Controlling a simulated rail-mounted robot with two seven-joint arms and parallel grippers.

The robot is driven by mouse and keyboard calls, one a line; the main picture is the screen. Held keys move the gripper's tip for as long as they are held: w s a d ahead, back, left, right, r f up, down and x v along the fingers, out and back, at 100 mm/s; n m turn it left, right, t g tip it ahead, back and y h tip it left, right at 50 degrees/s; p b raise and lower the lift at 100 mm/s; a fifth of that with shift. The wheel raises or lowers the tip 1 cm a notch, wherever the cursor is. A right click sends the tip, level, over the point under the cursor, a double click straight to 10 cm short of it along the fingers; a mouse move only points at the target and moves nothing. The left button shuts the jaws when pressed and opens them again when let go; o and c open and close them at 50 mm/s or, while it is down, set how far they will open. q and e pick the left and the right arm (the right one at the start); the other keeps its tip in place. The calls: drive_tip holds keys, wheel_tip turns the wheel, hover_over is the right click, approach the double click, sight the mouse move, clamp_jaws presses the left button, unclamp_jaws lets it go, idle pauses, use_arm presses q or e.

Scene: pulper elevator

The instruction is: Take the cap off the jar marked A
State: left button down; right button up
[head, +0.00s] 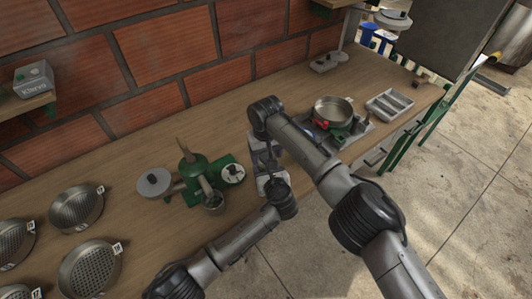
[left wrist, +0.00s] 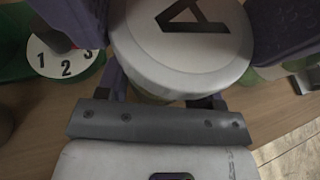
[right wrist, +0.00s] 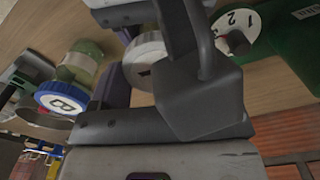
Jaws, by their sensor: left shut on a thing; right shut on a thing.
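My left gripper (left wrist: 165,92) is shut on the jar body under the cap. My right gripper (right wrist: 145,78) is shut around the cap's ridged side, which shows in the right wrist view (right wrist: 147,52); its fingers flank the cap in the left wrist view. A grey arm link hides part of the grip. In the head view the jar is mostly hidden between my grippers.
A jar with a blue cap marked B (right wrist: 62,97) stands nearby. A green machine (head: 195,165) with a numbered dial (head: 232,174) is left of my grippers. A metal pan (head: 333,110) and a tray (head: 390,104) lie right. Sieves (head: 77,207) fill the bench's left end.

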drive_tip(key=o, duration=1)
